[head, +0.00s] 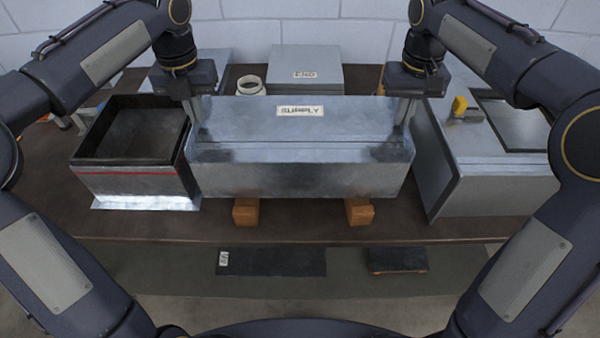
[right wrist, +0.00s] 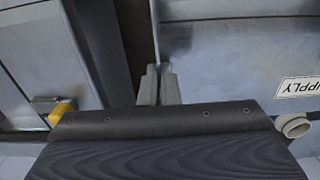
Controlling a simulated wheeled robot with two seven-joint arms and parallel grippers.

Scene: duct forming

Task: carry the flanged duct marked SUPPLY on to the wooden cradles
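The metal SUPPLY duct (head: 300,170) lies level across the middle of the table, label facing up. Its body is above the two wooden cradles, the left one (head: 246,211) and the right one (head: 360,211), whose front ends show below it. I cannot tell whether it touches them. My left gripper (head: 195,110) points down and is shut on the flange at the duct's left end. My right gripper (head: 403,112) is shut on the right-end flange. In the right wrist view, the fingers (right wrist: 158,85) straddle that thin edge beside the duct (right wrist: 220,60).
An open dark-lined box (head: 135,185) with a red stripe stands close to the duct's left end. A grey cabinet (head: 500,190) with a yellow part (head: 460,106) stands close on the right. A box marked END (head: 305,75) and a pale ring (head: 250,85) are behind.

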